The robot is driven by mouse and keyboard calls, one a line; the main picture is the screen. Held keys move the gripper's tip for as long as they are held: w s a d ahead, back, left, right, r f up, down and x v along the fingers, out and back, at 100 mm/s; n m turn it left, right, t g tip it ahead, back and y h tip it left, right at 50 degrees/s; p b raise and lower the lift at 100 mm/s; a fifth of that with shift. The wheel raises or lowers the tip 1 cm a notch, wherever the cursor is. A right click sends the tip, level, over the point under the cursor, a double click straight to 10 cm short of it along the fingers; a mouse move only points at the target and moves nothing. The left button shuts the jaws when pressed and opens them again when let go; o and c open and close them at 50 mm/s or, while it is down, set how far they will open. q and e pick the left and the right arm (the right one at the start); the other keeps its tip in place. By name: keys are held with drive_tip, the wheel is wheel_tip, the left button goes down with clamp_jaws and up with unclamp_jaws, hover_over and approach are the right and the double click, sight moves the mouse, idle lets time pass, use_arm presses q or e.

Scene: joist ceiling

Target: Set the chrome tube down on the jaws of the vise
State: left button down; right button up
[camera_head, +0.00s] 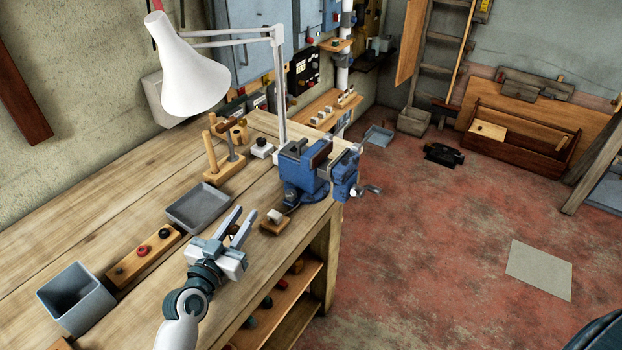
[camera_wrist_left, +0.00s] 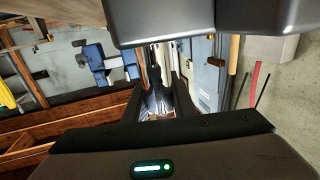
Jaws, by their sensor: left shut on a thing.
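My left gripper (camera_head: 246,210) is over the front part of the workbench, fingers pointing toward the back. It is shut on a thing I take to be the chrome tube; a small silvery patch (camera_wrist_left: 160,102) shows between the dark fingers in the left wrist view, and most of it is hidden. The blue vise (camera_head: 305,172) stands at the bench's right end, beyond and to the right of the gripper, clearly apart from it. Its jaws are at the top, with a brown piece (camera_head: 320,152) there. Blue parts, probably the vise, show in the left wrist view (camera_wrist_left: 98,62). My right gripper is out of view.
A white lamp (camera_head: 195,80) overhangs the bench, its pole behind the vise. A wooden peg stand (camera_head: 223,170) and grey tray (camera_head: 198,208) lie left of the vise. A small wooden block (camera_head: 274,226) sits near the fingertips. A grey bin (camera_head: 76,304) stands front left.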

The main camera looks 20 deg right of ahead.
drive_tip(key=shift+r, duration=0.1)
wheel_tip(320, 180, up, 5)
drive_tip(key=p, duration=0.5)
idle(0.4)
idle(0.4)
